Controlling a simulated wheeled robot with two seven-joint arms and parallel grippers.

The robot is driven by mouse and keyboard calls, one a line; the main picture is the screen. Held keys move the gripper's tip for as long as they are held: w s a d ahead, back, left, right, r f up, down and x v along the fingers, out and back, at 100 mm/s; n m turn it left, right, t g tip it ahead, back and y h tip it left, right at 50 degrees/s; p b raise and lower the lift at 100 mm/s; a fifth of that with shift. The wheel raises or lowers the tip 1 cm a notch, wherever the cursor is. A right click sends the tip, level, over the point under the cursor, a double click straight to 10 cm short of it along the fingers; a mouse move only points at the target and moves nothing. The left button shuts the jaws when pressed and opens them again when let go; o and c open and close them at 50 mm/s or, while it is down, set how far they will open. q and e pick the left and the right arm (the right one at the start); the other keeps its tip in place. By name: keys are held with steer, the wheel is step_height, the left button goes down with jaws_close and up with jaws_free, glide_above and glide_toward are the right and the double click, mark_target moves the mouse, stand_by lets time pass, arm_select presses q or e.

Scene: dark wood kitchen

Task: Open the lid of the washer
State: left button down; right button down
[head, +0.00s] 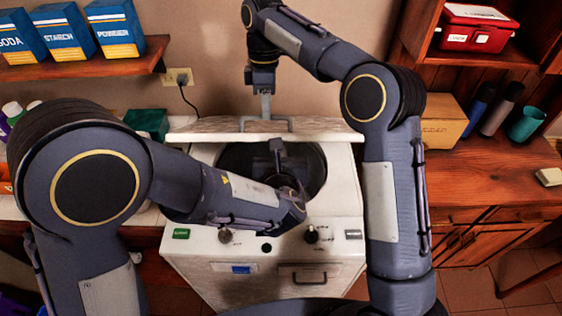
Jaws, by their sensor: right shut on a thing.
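The white washer (190,262) stands in the middle of the head view. Its pale lid (205,127) is raised at the back of the top, seen nearly edge-on. The dark round drum opening (313,170) is uncovered in front of it. My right gripper (265,108) reaches over from the right and is shut on the lid at a handle-like bar (278,123) near its middle. My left gripper (277,150) is above the drum opening, in front of the lid; its fingers are small and dark, so I cannot tell whether they are open. My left forearm hides part of the opening and front panel.
Blue boxes (66,33) stand on a wall shelf (90,68) at the upper left. A wooden counter (490,185) with bottles (500,108) and a teal cup (526,124) is at the right. A red box (478,28) sits in the cabinet above. A corded outlet (178,77) is behind the washer.

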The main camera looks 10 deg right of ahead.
steer(key=shift+w+d+f, duration=0.3)
steer(key=shift+w+f, duration=0.1)
steer(key=shift+f, duration=0.1)
arm_select(q)
steer(key=shift+w+d+r, duration=0.1)
steer(key=shift+w+r, duration=0.85)
steer(key=shift+r, duration=0.2)
arm_select(e)
steer(key=shift+w+f, duration=0.15)
steer(key=c, duration=1.8)
jaws_free()
steer(key=shift+c, duration=0.2)
steer(key=o, duration=0.4)
steer(key=shift+w+f, duration=0.15)
steer(key=shift+w, duration=0.25)
steer(key=shift+c, duration=0.2)
arm_select(q)
steer(key=shift+w+d+f, duration=0.1)
steer(key=shift+w+f, duration=0.15)
steer(key=shift+w, duration=0.15)
steer(key=shift+s, duration=0.1)
arm_select(e)
steer(key=shift+s+a+r, duration=0.15)
steer(key=shift+r, duration=0.1)
